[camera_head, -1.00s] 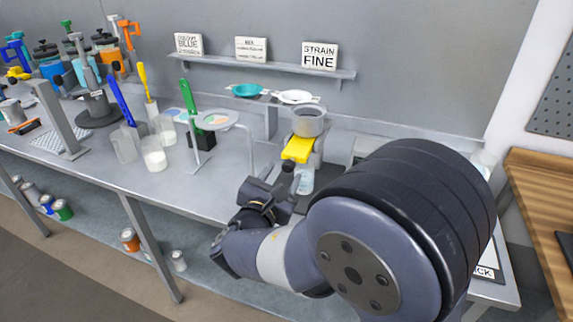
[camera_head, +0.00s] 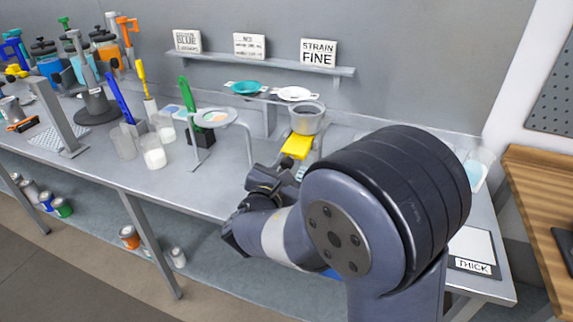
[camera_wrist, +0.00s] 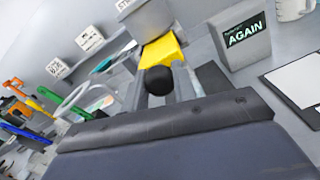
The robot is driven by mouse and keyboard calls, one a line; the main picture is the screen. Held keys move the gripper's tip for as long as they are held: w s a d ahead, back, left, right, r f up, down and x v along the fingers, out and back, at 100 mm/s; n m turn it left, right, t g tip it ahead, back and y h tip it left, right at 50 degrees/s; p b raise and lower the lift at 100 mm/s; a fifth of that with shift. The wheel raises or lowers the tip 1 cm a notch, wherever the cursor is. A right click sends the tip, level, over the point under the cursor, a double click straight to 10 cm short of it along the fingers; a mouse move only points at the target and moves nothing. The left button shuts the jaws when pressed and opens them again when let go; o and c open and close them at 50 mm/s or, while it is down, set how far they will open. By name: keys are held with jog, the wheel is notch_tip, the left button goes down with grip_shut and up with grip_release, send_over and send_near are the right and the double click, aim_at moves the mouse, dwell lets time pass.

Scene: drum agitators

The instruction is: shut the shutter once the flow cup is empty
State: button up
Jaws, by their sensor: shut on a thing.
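The grey flow cup (camera_head: 307,119) stands upright on its stand, and the wrist view also shows part of it (camera_wrist: 150,17). I cannot tell whether liquid is left inside. The yellow shutter (camera_head: 297,146) sits just below the cup and shows in the wrist view (camera_wrist: 162,51). In the wrist view a round black knob (camera_wrist: 159,80) lies in front of the shutter, between the fingers of my gripper (camera_wrist: 162,86). My gripper is shut on this knob. In the head view my gripper (camera_head: 284,173) is partly hidden by my arm. The area under the cup is mostly hidden.
A grey bin labelled AGAIN (camera_wrist: 246,40) stands close to the right in the wrist view. A ring stand (camera_head: 214,117) and beakers are to the left. A THICK card (camera_head: 472,267) lies at the bench's right end, near a beaker (camera_head: 478,170).

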aim_at(293, 151)
grip_shut()
jog(key=shift+w, duration=0.1)
jog(key=b+x, duration=0.1)
jog(key=x, duration=0.3)
jog(key=shift+d, duration=0.1)
jog(key=shift+r, duration=0.1)
jog(key=o, duration=0.7)
grip_release()
jog(key=shift+w, duration=0.1)
